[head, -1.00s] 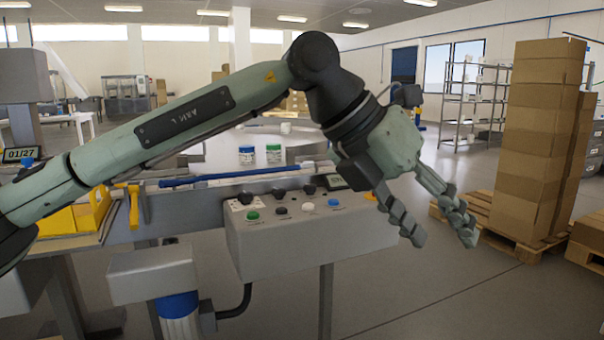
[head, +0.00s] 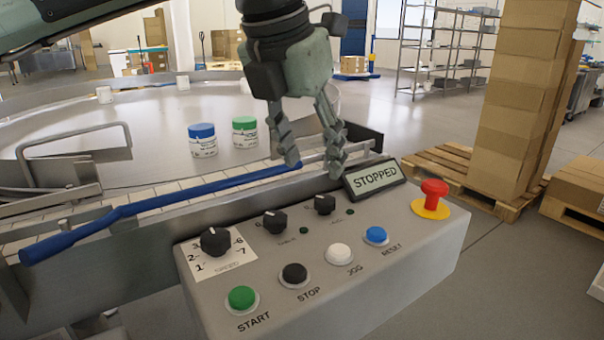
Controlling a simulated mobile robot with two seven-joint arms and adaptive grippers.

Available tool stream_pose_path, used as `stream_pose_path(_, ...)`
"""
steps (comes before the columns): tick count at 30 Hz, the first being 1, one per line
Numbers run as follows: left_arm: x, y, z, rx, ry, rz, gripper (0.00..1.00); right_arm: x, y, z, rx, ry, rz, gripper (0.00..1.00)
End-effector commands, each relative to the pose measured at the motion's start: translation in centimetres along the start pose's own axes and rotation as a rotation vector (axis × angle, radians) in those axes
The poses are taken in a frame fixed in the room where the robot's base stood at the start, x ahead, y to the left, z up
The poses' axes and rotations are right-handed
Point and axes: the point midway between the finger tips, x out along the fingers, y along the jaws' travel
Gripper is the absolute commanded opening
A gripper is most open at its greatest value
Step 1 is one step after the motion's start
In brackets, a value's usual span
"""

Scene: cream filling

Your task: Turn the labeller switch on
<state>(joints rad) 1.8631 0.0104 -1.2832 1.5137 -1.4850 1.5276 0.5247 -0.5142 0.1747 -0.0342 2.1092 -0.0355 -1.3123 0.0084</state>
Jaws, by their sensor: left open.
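The grey control panel (head: 330,260) stands in front of the turntable. Two small black rotary switches sit on its upper row, a left one (head: 275,222) and a right one (head: 325,204). Each has a small dark green lamp beside it; their labels are too small to read surely, so I cannot tell by print which is the labeller's. My left gripper (head: 314,170) points down, open and empty, above and behind the right switch, apart from it. The display (head: 375,178) reads STOPPED. My right gripper is not in view.
A numbered speed dial (head: 215,241), green START (head: 242,298), black STOP (head: 294,274), white JOG (head: 339,254) and blue RESET (head: 376,235) buttons, and a red emergency knob (head: 433,194) crowd the panel. A blue-lidded jar (head: 203,142) and green-lidded jar (head: 245,133) stand behind.

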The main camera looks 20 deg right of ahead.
Motion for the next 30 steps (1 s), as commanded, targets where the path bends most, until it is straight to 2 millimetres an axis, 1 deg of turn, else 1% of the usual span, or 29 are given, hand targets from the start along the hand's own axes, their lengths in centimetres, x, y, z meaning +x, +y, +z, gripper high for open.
stream_pose_path(4, 1.2, -0.1, 0.0, 0.001, 0.002, -0.002, 0.49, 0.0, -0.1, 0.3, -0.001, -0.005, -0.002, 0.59)
stream_pose_path(12, 5.5, -0.1, -0.1, 0.001, 0.002, -0.003, 0.49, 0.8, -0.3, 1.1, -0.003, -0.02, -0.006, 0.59)
stream_pose_path(16, 7.0, -0.1, 0.0, 0.0, 0.002, -0.002, 0.49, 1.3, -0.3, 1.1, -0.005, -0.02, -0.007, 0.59)
stream_pose_path(21, 7.8, -0.1, 0.0, 0.001, 0.0, -0.002, 0.49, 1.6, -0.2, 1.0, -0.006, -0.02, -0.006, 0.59)
stream_pose_path(27, 7.8, -0.1, 0.0, 0.001, 0.0, -0.002, 0.49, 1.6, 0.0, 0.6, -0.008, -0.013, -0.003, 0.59)
stream_pose_path(29, 7.8, -0.1, 0.0, 0.001, 0.0, -0.002, 0.43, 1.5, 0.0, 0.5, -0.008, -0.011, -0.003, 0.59)
stream_pose_path(30, 7.8, -0.1, 0.0, 0.001, 0.0, -0.002, 0.38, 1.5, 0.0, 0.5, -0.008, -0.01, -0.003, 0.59)
